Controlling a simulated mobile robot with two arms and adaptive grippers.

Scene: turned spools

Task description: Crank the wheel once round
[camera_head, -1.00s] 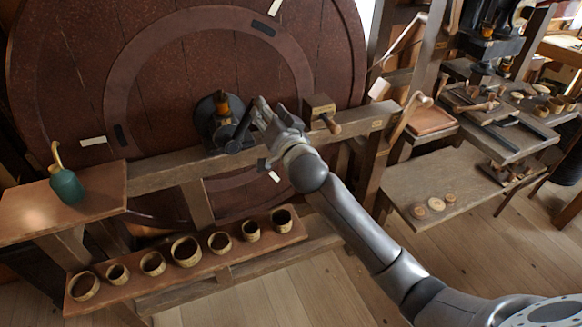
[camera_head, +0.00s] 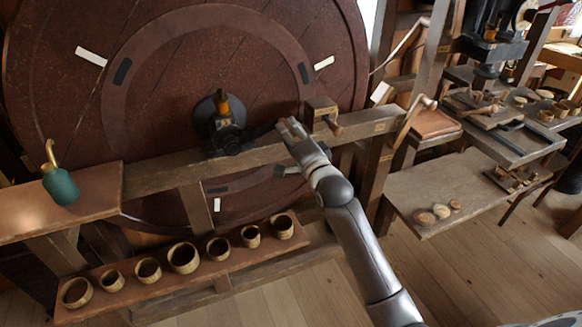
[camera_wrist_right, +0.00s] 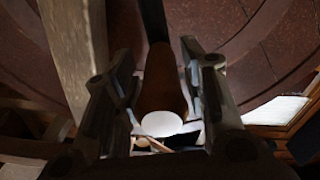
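The large dark red-brown wheel (camera_head: 60,120) fills the upper left of the head view, with white and black marks on its face. A dark crank arm (camera_head: 262,131) reaches right from the hub to my right gripper (camera_head: 287,131). In the right wrist view the brown crank handle (camera_wrist_right: 163,85), with a pale round end, lies between the two fingers of my right gripper (camera_wrist_right: 163,95), which are closed around it. In the head view the gripper hides the handle. My left gripper is out of view.
A wooden block with a peg (camera_head: 320,114) stands on the beam (camera_head: 160,175), close right of my right gripper. A green oil bottle (camera_head: 61,185) stands on the left shelf. Several small cups line the lower shelf (camera_head: 215,275). Benches with tools stand at the right.

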